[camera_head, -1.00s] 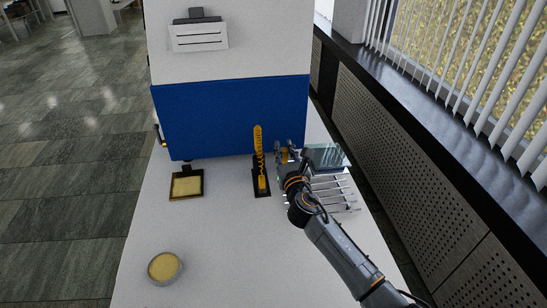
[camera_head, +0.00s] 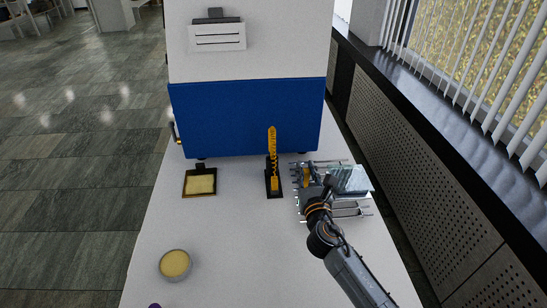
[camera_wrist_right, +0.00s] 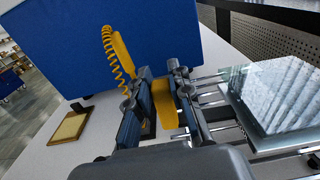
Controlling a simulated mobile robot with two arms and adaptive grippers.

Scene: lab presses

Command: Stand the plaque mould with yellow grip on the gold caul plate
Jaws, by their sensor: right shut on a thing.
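My right gripper (camera_head: 308,178) is shut on a yellow grip, which shows between its fingers in the wrist view (camera_wrist_right: 165,103). A glossy, glass-like slab (camera_head: 350,179), apparently the plaque mould, lies to the right of the fingers, above the wire rack; it also shows in the wrist view (camera_wrist_right: 280,95). The join between slab and grip is hidden, and I cannot tell whether the slab touches the rack. A square gold plate with a dark rim (camera_head: 200,184), seemingly the gold caul plate, lies flat and bare at the left. My left gripper is out of view.
A wire rack (camera_head: 345,211) lies under the slab. An upright yellow tool on a black base (camera_head: 273,165) stands between rack and gold plate. A blue press front (camera_head: 245,118) closes off the back. A round gold dish (camera_head: 175,263) sits front left; the table's middle is clear.

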